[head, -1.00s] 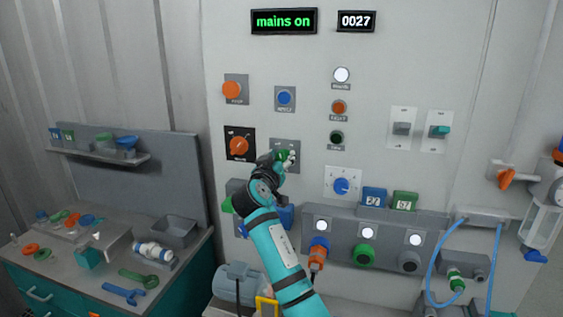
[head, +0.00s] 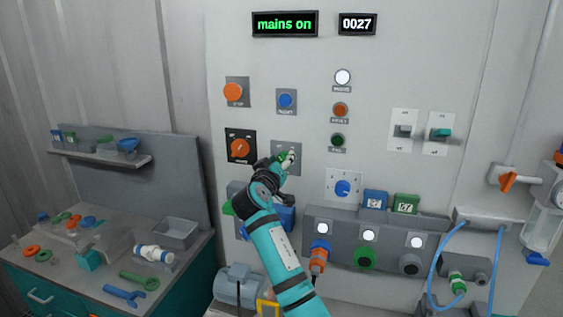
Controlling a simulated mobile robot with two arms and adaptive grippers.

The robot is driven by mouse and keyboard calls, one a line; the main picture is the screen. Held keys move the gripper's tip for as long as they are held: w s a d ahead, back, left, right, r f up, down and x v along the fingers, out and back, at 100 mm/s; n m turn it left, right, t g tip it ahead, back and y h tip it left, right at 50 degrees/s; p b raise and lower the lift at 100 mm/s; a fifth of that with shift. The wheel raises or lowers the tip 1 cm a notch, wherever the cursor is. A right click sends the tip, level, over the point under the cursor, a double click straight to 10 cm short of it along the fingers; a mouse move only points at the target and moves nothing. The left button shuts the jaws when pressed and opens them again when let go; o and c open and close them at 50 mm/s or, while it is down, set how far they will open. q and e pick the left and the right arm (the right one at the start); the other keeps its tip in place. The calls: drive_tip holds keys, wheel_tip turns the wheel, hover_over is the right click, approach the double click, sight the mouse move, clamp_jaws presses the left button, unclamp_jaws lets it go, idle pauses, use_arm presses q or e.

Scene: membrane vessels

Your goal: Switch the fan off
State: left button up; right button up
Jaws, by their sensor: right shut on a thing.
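A grey switch plate (head: 295,146) is on the wall panel, right of the orange rotary knob. A small green knob (head: 284,156) on that plate is mostly hidden by my right gripper (head: 286,160), which is shut on it. The plate's lettering is too small to read, so I cannot tell whether this is the fan's switch or which way the knob points. No fan is clearly seen. My left gripper is not in view.
An orange rotary knob (head: 240,147) on a black plate is close to the left. A blue push button (head: 286,100) is above and a blue dial (head: 342,188) is below right. A display (head: 285,23) reads "mains on". A workbench (head: 190,252) with loose parts stands at left.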

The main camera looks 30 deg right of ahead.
drive_tip(key=o, duration=1.1)
drive_tip(key=v, duration=1.2)
